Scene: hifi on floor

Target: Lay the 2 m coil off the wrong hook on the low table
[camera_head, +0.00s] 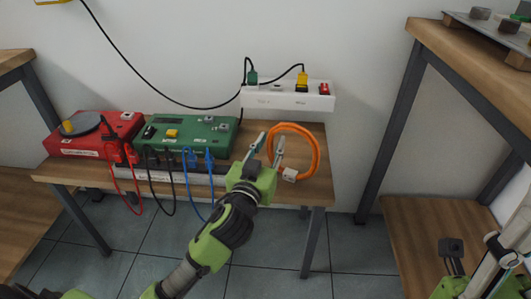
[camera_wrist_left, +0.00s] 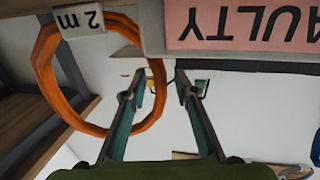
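The orange coil (camera_head: 316,153) with a white tag is at the right end of the low table (camera_head: 320,190). In the left wrist view the coil (camera_wrist_left: 44,75) looks upright, and its tag reads "2 m" upside down. My left gripper (camera_head: 270,146) is open at the coil's left side. In the wrist view the fingers (camera_wrist_left: 160,80) stand apart, with one side of the ring between them; contact is unclear. No hook can be made out. My right gripper (camera_head: 510,237) is partly in view at the lower right, its fingers unclear.
A red unit (camera_head: 95,148) and a green unit (camera_head: 185,133) with leads stand left on the table. A white wall rail (camera_head: 280,101) holds plugs. A pink "FAULTY" label (camera_wrist_left: 240,25) is close by. Wooden shelving (camera_head: 440,215) stands right.

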